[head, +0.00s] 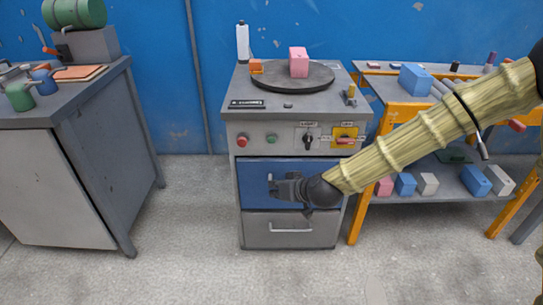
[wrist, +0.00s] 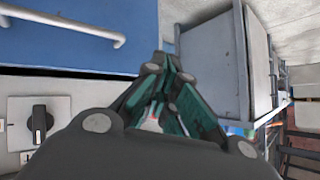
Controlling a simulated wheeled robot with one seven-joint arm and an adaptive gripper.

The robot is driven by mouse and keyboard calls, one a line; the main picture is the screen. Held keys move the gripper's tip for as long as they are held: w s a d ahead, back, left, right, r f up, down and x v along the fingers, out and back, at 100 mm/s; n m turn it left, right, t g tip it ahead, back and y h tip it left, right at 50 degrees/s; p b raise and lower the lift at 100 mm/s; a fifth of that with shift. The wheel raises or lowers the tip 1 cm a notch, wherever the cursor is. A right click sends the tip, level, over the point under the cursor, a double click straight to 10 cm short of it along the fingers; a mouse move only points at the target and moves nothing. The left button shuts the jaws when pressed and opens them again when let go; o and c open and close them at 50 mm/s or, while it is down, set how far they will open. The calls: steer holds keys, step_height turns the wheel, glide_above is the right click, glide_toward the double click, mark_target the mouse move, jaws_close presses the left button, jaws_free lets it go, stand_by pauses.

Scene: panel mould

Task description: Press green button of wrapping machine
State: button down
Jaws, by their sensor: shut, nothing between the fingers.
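The wrapping machine (head: 230,195) is a grey cabinet with a round dark turntable (head: 282,78) on top. Its green button (head: 271,139) is on the front panel, to the right of the red button (head: 242,141) and left of a black knob (head: 307,139). My gripper (head: 273,187) is shut and empty, below the green button and in front of the blue drawer (head: 255,172). In the wrist view my gripper (wrist: 165,65) shows with its fingers together. The black knob (wrist: 38,122) shows there at the lower left. I cannot make out the green button in that view.
A pink box (head: 298,62) stands on the turntable. A yellow-and-red switch (head: 345,138) is right of the knob. A grey workbench (head: 100,140) stands at left. A yellow-framed table (head: 358,215) with several blocks is at right, behind my arm. Floor in front is clear.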

mark_target(271, 140)
steer(key=w+r+t+b, duration=0.1)
steer(key=w+r+b, duration=0.1)
steer(key=w+r, duration=0.2)
steer(key=shift+w+a+r+n+y, duration=0.15)
steer(key=shift+a+r+n+y, duration=0.15)
steer(key=shift+r+y, duration=0.1)
steer(key=shift+f, duration=0.1)
steer(key=w+b, duration=0.1)
steer(key=w, duration=0.7)
steer(key=shift+w, duration=0.4)
steer(key=shift+w, duration=0.2)
stand_by(1.1)
steer(key=shift+w, duration=0.2)
